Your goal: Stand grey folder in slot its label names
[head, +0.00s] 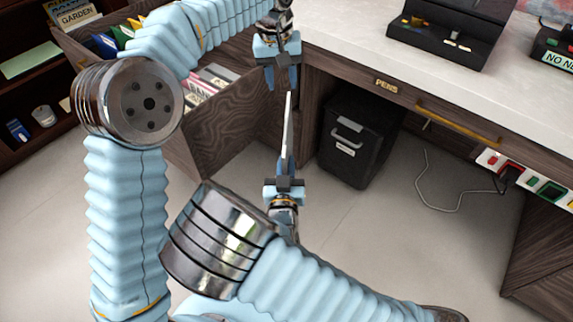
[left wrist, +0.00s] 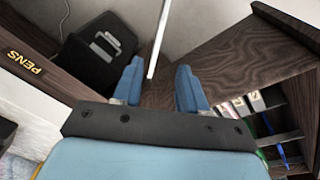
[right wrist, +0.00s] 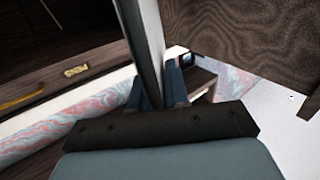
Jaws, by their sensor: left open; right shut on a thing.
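The grey folder (head: 287,135) stands upright, seen almost edge-on, in the air in front of the desk. My right gripper (head: 284,184) is shut on its lower end; the right wrist view shows the folder (right wrist: 152,45) rising from between the fingers (right wrist: 158,88). My left gripper (head: 283,80) is above it, open, fingers pointing down. In the left wrist view the folder's thin edge (left wrist: 160,38) lines up between the open fingers (left wrist: 158,85); I cannot tell whether it is between them. The folder's label is not visible. The open drawer (head: 232,128) holds several folders at left.
A black bin (head: 357,138) stands under the desk (head: 360,42), right of the folder. A drawer labelled PENS (head: 440,112) is in the desk front. A dark shelf (head: 22,100) is at far left.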

